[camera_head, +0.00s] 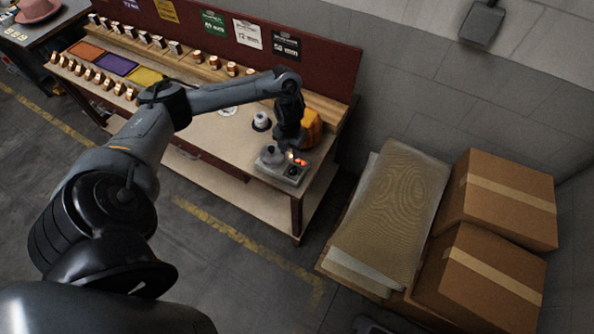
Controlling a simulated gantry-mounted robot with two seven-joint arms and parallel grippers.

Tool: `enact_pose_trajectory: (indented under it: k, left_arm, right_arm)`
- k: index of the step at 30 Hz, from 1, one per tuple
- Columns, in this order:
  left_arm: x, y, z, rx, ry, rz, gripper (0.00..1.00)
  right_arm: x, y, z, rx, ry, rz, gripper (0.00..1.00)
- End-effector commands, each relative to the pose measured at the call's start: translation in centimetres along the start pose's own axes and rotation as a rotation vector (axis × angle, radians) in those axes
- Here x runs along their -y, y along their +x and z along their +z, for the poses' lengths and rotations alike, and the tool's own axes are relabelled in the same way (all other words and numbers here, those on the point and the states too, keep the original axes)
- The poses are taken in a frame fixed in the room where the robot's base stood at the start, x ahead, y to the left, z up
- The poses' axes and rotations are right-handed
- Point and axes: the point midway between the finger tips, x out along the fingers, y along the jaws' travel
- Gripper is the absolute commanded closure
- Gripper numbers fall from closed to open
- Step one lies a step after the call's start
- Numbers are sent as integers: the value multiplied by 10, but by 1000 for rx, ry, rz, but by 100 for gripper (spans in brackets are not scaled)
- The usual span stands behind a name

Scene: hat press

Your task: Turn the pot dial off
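The pot unit (285,171) is a small grey box at the right end of the workbench, with a grey round pot (271,155) on its left part and a red-orange glow beside it. My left arm reaches across from the lower left, and my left gripper (291,147) points down at the unit, close above or at its top. The fingers are dark and too small to tell whether they are open or touching anything. The dial is not clearly visible; it is small or hidden near the gripper. My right gripper is not in view.
The workbench (222,135) holds copper-coloured pieces, coloured pads and a small white spool (262,121). A yellow-orange object (311,127) stands behind my gripper. Cardboard boxes (509,198) and a stack of sheets (392,215) stand right of the bench. The floor in front is clear.

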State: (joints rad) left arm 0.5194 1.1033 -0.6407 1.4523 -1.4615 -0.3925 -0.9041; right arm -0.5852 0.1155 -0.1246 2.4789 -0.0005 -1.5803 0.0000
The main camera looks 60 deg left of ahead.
Motion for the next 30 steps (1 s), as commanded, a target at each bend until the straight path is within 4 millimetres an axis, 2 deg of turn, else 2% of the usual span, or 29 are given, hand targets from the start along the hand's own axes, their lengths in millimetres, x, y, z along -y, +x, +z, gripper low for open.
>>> enact_pose_trajectory:
  k: [5, 12, 18, 24, 30]
  left_arm:
    - [5, 18, 2, 5, 1, -9, 62]
    - [5, 58, 1, 3, -1, -8, 62]
    - [5, 83, 2, 5, 1, -7, 62]
    - [5, 100, 3, 7, 0, -8, 62]
    - [5, 104, 3, 7, 3, -7, 62]
  right_arm:
    - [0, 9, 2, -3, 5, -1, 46]
    - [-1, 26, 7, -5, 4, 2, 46]
    - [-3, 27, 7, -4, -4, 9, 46]
    - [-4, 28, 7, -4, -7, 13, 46]
    - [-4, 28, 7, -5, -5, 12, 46]
